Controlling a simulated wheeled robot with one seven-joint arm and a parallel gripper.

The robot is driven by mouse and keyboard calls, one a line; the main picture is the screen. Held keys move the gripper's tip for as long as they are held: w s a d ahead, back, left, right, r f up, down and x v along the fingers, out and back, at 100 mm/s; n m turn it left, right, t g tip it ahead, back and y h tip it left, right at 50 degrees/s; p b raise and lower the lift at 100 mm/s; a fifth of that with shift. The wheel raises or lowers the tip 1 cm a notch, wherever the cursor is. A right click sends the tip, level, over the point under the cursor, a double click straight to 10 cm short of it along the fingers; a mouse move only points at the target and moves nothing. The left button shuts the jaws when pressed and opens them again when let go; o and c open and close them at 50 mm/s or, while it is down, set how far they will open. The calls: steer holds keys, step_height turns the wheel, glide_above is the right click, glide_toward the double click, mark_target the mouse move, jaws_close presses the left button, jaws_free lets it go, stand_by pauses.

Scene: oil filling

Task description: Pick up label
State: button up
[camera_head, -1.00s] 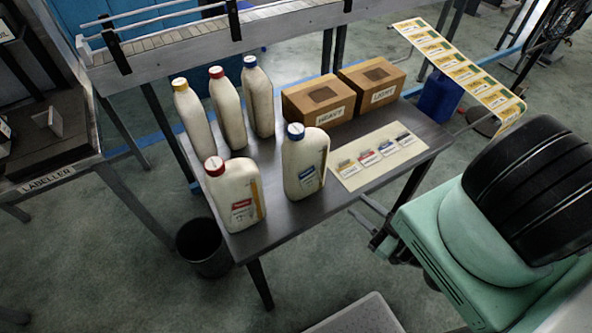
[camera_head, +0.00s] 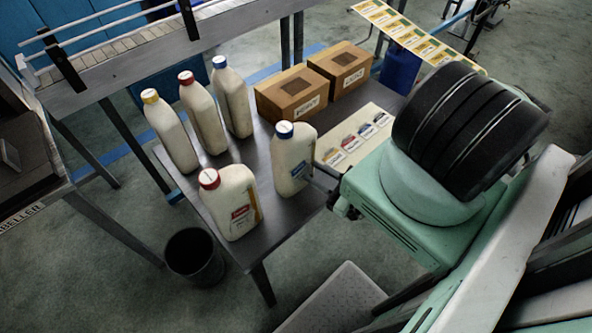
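A pale sheet (camera_head: 335,139) lies on the table, bearing a short row of small labels: a yellow one (camera_head: 334,156), a red one (camera_head: 350,143), a blue one (camera_head: 366,131) and a dark one (camera_head: 381,118). A long strip of yellow-and-white labels (camera_head: 405,33) shows behind, at the upper right. My gripper (camera_head: 340,198) is at the table's right edge, in front of the sheet and right of the blue-capped front bottle. My green arm hides most of it and part of the sheet's right side. I cannot tell whether its fingers are open.
Two white bottles, red-capped (camera_head: 232,206) and blue-capped (camera_head: 292,163), stand at the table's front. Three more (camera_head: 201,112) stand behind them. Two cardboard boxes (camera_head: 300,95) sit at the back. A black bin (camera_head: 194,257) is on the floor. Bare tabletop (camera_head: 262,172) shows between the front bottles.

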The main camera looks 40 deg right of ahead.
jaws_close()
steer(key=shift+r, duration=0.15)
step_height(320, 180, up, 18)
steer(key=p, duration=1.1)
steer(key=shift+p, duration=0.35)
steer(key=s+r+p, duration=0.2)
steer(key=s, duration=0.5)
steer(key=shift+a+r, duration=0.3)
steer(key=shift+a, duration=0.05)
stand_by(0.3)
